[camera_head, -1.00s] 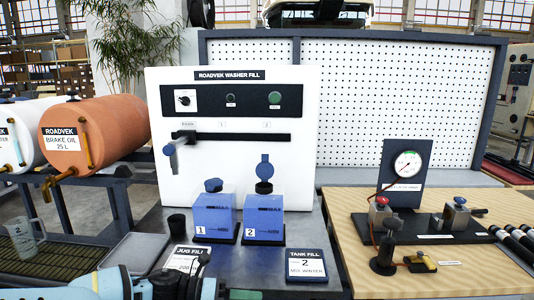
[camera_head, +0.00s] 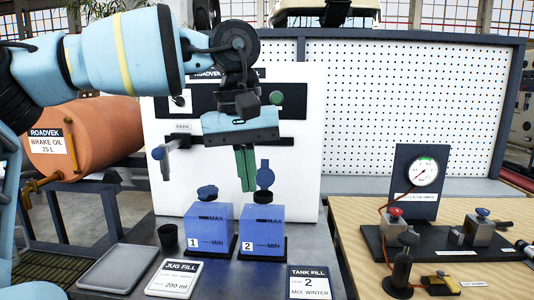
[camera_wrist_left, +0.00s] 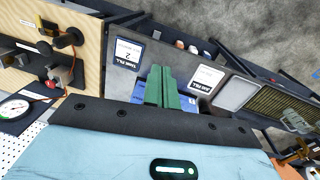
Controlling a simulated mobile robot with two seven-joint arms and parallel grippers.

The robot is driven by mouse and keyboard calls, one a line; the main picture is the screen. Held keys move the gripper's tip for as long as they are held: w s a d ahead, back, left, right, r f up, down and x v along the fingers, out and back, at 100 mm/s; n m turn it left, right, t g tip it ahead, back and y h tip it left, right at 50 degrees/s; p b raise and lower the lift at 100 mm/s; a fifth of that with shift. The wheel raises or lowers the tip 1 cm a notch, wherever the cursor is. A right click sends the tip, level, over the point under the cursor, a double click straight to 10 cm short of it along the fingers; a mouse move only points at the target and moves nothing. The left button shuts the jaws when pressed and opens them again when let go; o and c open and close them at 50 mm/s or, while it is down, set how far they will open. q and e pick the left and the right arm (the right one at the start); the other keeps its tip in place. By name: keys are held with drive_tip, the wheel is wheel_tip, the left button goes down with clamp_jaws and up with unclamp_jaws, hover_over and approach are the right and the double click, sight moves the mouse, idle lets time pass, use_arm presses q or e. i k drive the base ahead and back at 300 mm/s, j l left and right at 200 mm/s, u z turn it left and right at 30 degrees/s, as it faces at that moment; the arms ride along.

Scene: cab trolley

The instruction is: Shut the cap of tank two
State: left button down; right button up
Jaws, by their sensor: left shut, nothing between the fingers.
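Tank two (camera_head: 262,232) is a blue box marked 2 on the grey bench. Its blue disc cap (camera_head: 265,176) stands upright above the dark neck (camera_head: 263,197), so it is open. My left gripper (camera_head: 246,188) points down with its green fingers shut and empty. In the picture its tips are just left of the raised cap; I cannot tell if they touch. In the left wrist view the shut fingers (camera_wrist_left: 160,70) hide much of the blue tanks, and the cap cannot be made out. My right gripper is not in view.
Tank one (camera_head: 208,232), with its cap (camera_head: 207,191) down, stands left of tank two. The white washer-fill panel (camera_head: 310,150) rises behind. Jug-fill (camera_head: 174,279) and tank-fill (camera_head: 310,283) cards lie in front. A gauge rig (camera_head: 450,240) stands on the wooden table at right.

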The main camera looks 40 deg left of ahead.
sight(265, 177)
drive_tip(key=i+j, duration=0.5)
drive_tip(key=j, duration=0.15)
drive_tip(key=i+j, duration=0.5)
drive_tip(key=j, duration=0.15)
